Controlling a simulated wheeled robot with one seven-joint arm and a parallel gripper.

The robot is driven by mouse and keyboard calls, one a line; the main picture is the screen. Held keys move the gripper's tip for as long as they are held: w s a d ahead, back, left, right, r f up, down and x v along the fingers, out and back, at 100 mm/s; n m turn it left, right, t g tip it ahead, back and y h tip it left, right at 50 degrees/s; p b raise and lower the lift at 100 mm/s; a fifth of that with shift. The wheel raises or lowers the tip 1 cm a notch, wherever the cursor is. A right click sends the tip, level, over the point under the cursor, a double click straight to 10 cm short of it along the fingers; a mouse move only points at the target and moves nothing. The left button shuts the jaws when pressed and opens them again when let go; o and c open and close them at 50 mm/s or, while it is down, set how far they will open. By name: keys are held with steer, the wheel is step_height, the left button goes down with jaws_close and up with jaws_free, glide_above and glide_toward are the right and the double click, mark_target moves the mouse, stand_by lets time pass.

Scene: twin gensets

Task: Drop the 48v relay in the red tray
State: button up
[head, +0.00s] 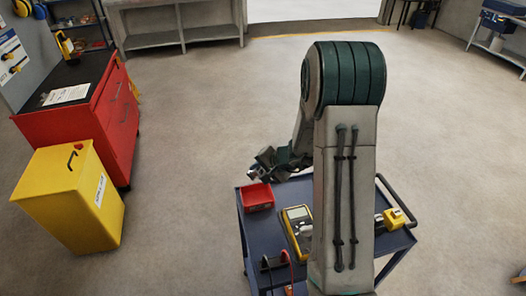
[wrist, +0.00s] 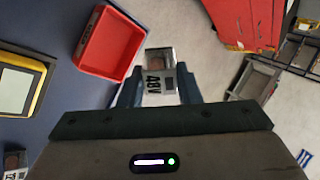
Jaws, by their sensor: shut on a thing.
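The relay (wrist: 158,80), a small clear-topped block with a "48V" label, is held between the fingers of my gripper (wrist: 160,88) in the wrist view. In the head view my gripper (head: 270,163) is at the far edge of the blue cart, above and near the red tray; the relay is too small to make out there. The red tray (head: 257,196) sits at the cart's far left corner. In the wrist view the tray (wrist: 110,42) is up and left of the relay, apart from it, and looks empty.
The blue cart top (head: 262,228) also carries a yellow multimeter (head: 297,228), a yellow-ended device (head: 394,219) and a dark piece with a red lead (head: 277,262). Another labelled part (wrist: 14,162) shows at lower left. A yellow bin (head: 72,200) and red cabinet (head: 75,115) stand left.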

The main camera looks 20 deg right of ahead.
steer(key=shift+w+d+r+g+h+p, duration=0.2)
steer(key=shift+d+r+p, duration=0.15)
steer(key=shift+r, duration=0.1)
steer(key=shift+w+d+r+g+h+p, duration=0.2)
steer(key=shift+d+r+p, duration=0.1)
steer(key=shift+r, duration=0.15)
step_height(320, 180, down, 9)
steer(key=b, duration=0.3)
steer(key=shift+f+b, duration=0.2)
steer(key=shift+b, duration=0.15)
steer(key=o, duration=1.1)
